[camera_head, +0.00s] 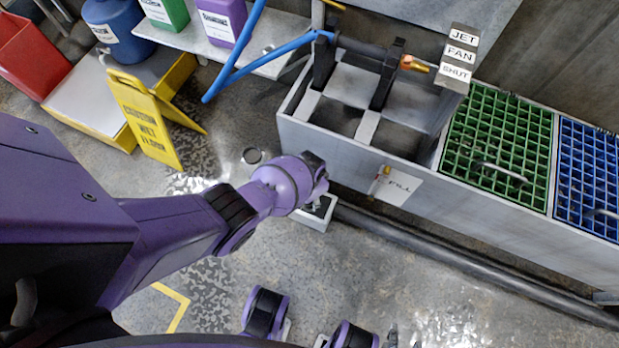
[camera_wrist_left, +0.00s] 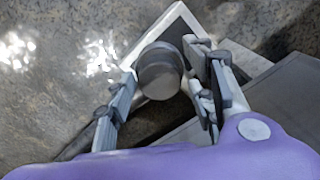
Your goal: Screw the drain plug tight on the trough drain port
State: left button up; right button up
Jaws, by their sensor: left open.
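In the left wrist view a grey round cylinder (camera_wrist_left: 158,72), which looks like the drain plug, stands between the fingers of my left gripper (camera_wrist_left: 163,80). The fingers are open on either side of it; I cannot tell whether they touch it. A white-edged square tray (camera_wrist_left: 178,14) lies behind it and also shows in the head view (camera_head: 312,222), below my left wrist, by the trough's front. The grey trough (camera_head: 335,146) is at upper middle. I cannot make out its drain port.
Green (camera_head: 497,147) and blue (camera_head: 588,178) grates lie to the right. A yellow wet-floor sign (camera_head: 147,118) stands left. A pipe (camera_head: 450,261) runs along the trough's foot. Front floor is open.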

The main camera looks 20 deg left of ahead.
pick_arm(q)
jog(key=n, duration=1)
jog(key=shift+a, duration=0.1)
jog(key=c, duration=1.2)
jog(key=m, duration=0.5)
jog(key=shift+s+a+f, duration=0.1)
jog(key=shift+s+a, duration=0.1)
jog(key=shift+a, duration=0.05)
grip_shut()
jog(key=m, duration=0.4)
jog(key=shift+s+m, duration=0.1)
jog(key=shift+m, duration=0.2)
jog(key=o, duration=1.3)
grip_release()
jog(key=shift+d, duration=0.15)
